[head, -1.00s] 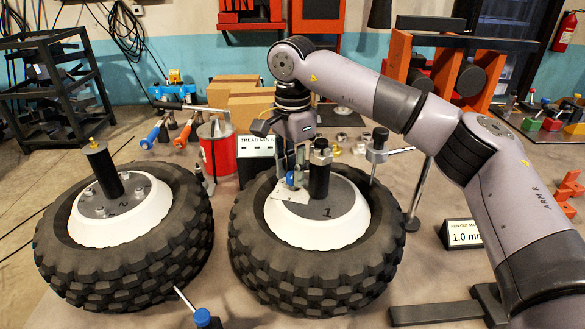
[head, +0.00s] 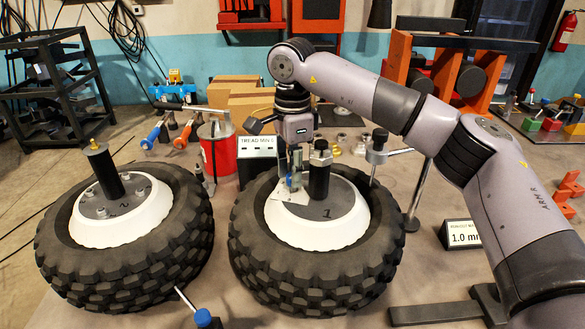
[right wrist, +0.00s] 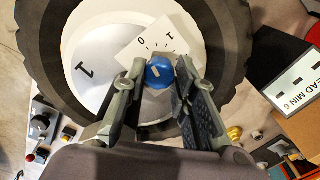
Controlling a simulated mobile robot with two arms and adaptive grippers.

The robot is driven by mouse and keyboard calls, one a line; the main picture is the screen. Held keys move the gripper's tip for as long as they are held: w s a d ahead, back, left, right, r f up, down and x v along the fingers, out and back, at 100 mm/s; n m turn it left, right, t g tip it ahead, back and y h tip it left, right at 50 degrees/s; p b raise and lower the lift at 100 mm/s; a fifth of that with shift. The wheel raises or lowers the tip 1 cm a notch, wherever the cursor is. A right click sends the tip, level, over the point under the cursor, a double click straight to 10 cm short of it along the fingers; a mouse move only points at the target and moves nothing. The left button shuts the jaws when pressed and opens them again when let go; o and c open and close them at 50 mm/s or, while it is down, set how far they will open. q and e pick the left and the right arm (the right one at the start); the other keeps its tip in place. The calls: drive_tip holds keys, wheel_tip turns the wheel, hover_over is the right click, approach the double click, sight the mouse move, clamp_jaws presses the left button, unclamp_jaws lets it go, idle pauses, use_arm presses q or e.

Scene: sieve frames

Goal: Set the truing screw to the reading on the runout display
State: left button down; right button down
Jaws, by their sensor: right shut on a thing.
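The truing screw has a blue knob (right wrist: 160,73) with a pale mark on top, beside a white dial plate (right wrist: 166,38) with tick marks and the digits 0 and 1. It sits on the white hub (head: 345,226) of the tire marked 1 (head: 315,272). My right gripper (head: 291,180) points down and is shut on the blue knob, a finger on each side. The runout display (head: 463,234) at the right reads 1.0 mm, its edge partly hidden by my right arm. My left gripper is not in view.
A dark post (head: 319,172) stands on the hub close beside my gripper. A metal stand (head: 378,153) rises behind the tire. A second tire (head: 125,262) with its own post is at the left. A "TREAD MIN 6" sign (head: 257,160) and red can (head: 218,152) stand behind.

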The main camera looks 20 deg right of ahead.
drive_tip(key=m, duration=0.4)
drive_tip(key=shift+w+m, duration=0.1)
drive_tip(key=shift+m, duration=0.2)
drive_tip(key=m, duration=0.4)
drive_tip(key=shift+m, duration=0.3)
drive_tip(key=c, duration=1.3)
unclamp_jaws()
drive_tip(key=shift+r, duration=0.1)
wheel_tip(320, 180, up, 12)
